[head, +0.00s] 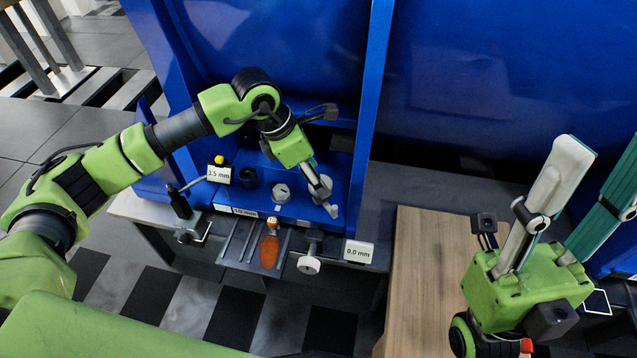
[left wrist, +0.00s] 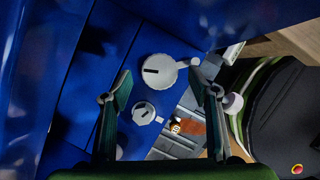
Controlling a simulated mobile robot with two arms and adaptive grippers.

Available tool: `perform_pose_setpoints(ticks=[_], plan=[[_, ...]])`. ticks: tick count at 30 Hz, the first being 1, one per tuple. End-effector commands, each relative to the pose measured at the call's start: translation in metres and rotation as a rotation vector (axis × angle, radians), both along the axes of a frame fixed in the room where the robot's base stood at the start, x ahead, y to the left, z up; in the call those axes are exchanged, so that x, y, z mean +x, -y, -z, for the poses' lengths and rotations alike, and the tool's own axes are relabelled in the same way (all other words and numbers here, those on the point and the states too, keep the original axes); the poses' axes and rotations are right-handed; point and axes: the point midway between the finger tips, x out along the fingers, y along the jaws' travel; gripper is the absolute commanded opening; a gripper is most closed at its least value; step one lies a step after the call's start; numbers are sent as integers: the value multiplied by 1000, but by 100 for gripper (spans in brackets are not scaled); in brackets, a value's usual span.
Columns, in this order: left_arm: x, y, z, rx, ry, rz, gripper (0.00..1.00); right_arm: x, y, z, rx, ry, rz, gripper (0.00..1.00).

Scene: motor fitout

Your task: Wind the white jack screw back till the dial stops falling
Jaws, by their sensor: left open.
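A white round knob (head: 309,264) sits on a bracket at the front edge below the blue motor foot; a white knob also shows beside the right-hand finger in the left wrist view (left wrist: 232,103). A white slotted disc with a small side handle (left wrist: 158,70) lies between the fingers in that view; a smaller slotted disc (left wrist: 143,112) is below it. My left gripper (head: 322,192) is open above the foot; I cannot tell whether it touches the larger disc. Readouts show 1.5 mm (head: 219,174) and 0.0 mm (head: 359,251). My right gripper (head: 598,170) is open and empty at the right.
The blue housing (head: 470,60) rises behind the foot. A black post (head: 180,203) with a thin rod stands at the left. An orange tag (head: 269,250) is by slotted plates in front. A wooden tabletop (head: 425,270) lies to the right, its visible part clear.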

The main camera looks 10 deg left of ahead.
Motion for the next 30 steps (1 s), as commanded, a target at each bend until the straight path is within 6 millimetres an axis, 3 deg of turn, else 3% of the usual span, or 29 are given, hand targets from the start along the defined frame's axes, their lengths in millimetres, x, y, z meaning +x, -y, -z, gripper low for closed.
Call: perform_pose_setpoints(ticks=[6,15,16,20,30], plan=[[4,7,20,0,-1,0,55,1,-1,-1,-3,22,0,40],[5,7,21,0,0,-1,55,2,-1,-3,-5,24,1,40],[5,7,21,0,0,-1,52,2,-1,-3,-5,25,1,40],[5,7,21,0,0,-1,18,2,-1,-3,-5,25,1,40],[5,7,21,0,1,-22,16,1,-1,-4,-2,25,1,40]])
